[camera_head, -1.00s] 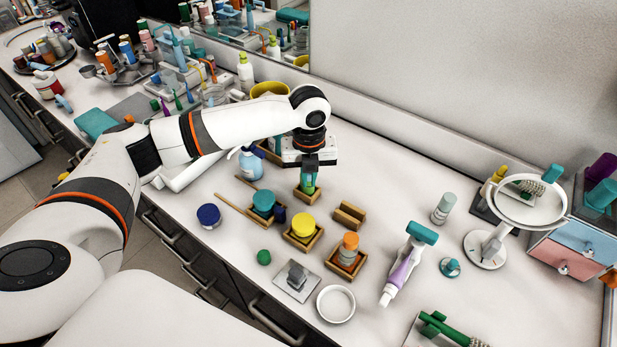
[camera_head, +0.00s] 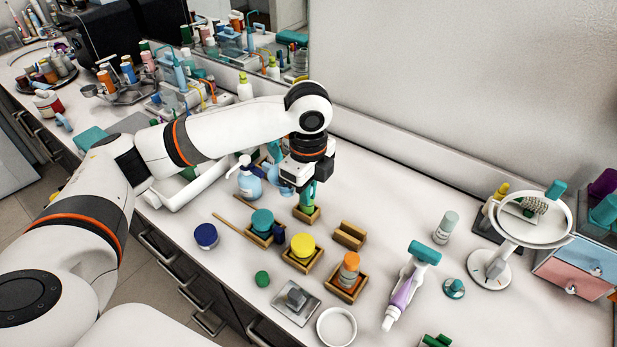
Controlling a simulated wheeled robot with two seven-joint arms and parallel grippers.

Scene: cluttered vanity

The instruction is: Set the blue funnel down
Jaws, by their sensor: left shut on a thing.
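The blue funnel (camera_head: 279,180) is light blue and shows in the head view just left of my left gripper's jaws, partly hidden by the gripper body. My left gripper (camera_head: 295,187) points down and is shut on the funnel; its fingertips are mostly hidden. The funnel appears above the counter, close to a green bottle (camera_head: 307,202) in a small wooden tray. I cannot tell whether it touches anything below. My right gripper is not in view.
A blue pump bottle (camera_head: 249,182) stands left of the gripper. Wooden trays with a teal-lidded jar (camera_head: 262,221), a yellow-lidded jar (camera_head: 302,246) and an orange-topped bottle (camera_head: 348,270) stand in front. The counter right of the gripper, towards the wall, is clear.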

